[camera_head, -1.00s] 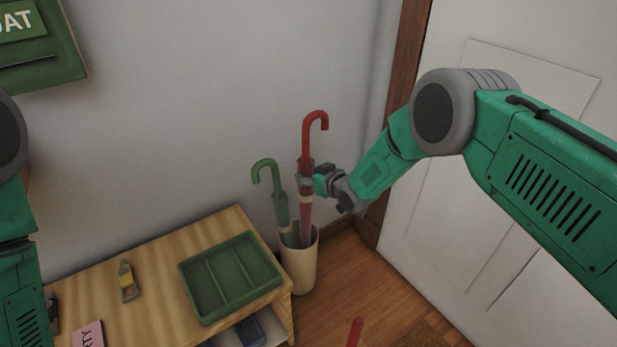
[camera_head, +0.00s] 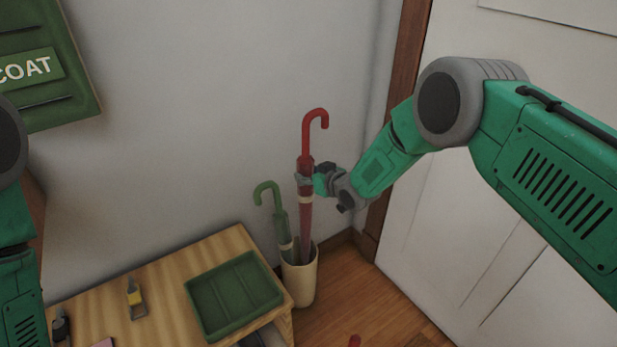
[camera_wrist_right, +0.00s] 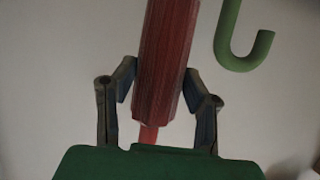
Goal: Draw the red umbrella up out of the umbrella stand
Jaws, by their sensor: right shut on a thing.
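The red umbrella (camera_head: 306,218) stands upright with its hooked handle (camera_head: 316,114) at the top. Its lower end is still inside the mouth of the cream umbrella stand (camera_head: 302,287). My right gripper (camera_head: 304,181) is shut around the umbrella's upper body, just below the handle. In the right wrist view the red umbrella (camera_wrist_right: 165,60) runs between both fingers. A green umbrella (camera_head: 281,222) leans in the stand to the left; its hook (camera_wrist_right: 245,50) shows apart from my fingers. My left gripper is out of view.
A white door (camera_head: 450,230) and brown frame (camera_head: 383,190) are at right. The wall above the umbrellas is clear.

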